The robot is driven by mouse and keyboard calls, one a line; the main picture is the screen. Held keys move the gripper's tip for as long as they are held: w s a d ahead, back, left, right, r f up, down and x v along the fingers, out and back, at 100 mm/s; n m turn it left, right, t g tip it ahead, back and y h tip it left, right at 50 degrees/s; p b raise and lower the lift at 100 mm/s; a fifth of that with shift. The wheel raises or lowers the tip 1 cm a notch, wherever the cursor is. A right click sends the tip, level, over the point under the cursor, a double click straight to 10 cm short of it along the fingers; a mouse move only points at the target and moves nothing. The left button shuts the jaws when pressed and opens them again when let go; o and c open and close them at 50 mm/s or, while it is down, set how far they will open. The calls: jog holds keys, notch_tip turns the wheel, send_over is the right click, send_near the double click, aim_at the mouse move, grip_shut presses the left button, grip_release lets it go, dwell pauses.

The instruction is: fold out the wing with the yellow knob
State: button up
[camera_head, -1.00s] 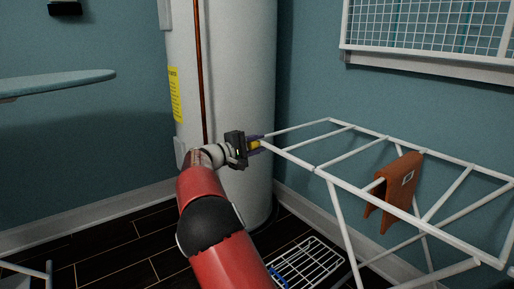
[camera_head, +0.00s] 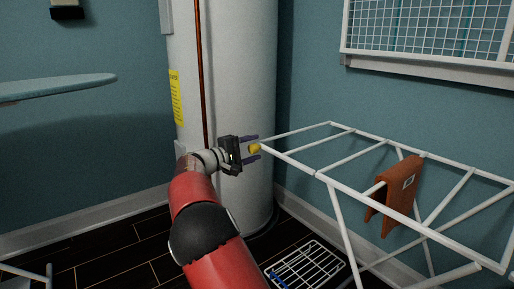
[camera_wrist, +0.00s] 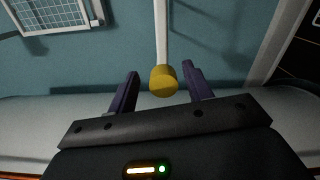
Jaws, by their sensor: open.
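The yellow knob (camera_head: 255,148) sits at the near left corner of the white drying rack's raised wing (camera_head: 290,161). The wing stands out roughly level from the rack. My gripper (camera_head: 252,147) is open, with its two dark fingers on either side of the knob and apart from it. In the wrist view the knob (camera_wrist: 163,81) lies between the open fingertips (camera_wrist: 160,80), with the white bar (camera_wrist: 161,35) running away behind it.
An orange cloth (camera_head: 396,194) hangs on the rack. A white cylindrical tank (camera_head: 240,85) stands behind my gripper. A white wire grid (camera_head: 306,268) lies low under the rack. An ironing board (camera_head: 55,86) is at the left. A wire-mesh frame (camera_head: 430,38) hangs on the wall.

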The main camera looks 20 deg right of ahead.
jog(key=v, duration=0.5)
jog(key=shift+a, duration=0.15)
jog(key=s+d+y+p, duration=0.1)
jog(key=s+d, duration=0.1)
jog(key=s+d+r+m+g+y, duration=0.1)
jog(key=s+d, duration=0.1)
jog(key=s+d+g+y+p, duration=0.1)
jog(key=s+d, duration=0.1)
jog(key=shift+s+d+r+m+p, duration=0.15)
jog(key=shift+d+r+m+p, duration=0.1)
jog(key=shift+d+m+p, duration=0.05)
jog(key=s+d+m+g+y+p, duration=0.1)
jog(key=s+d+y+p, duration=0.3)
jog(key=s, duration=0.6)
jog(key=s+a+m+t+y+p, duration=0.1)
jog(key=s+a+y, duration=0.4)
jog(key=s, duration=0.8)
jog(key=s+a+m+t+y+p, duration=0.1)
jog(key=s+a+y, duration=0.4)
jog(key=s, duration=0.9)
jog(key=a+m+p, duration=0.1)
jog(key=a+p, duration=0.1)
jog(key=shift+s+a+r+p, duration=0.2)
jog(key=shift+s+r+p, duration=0.1)
jog(key=shift+p, duration=0.05)
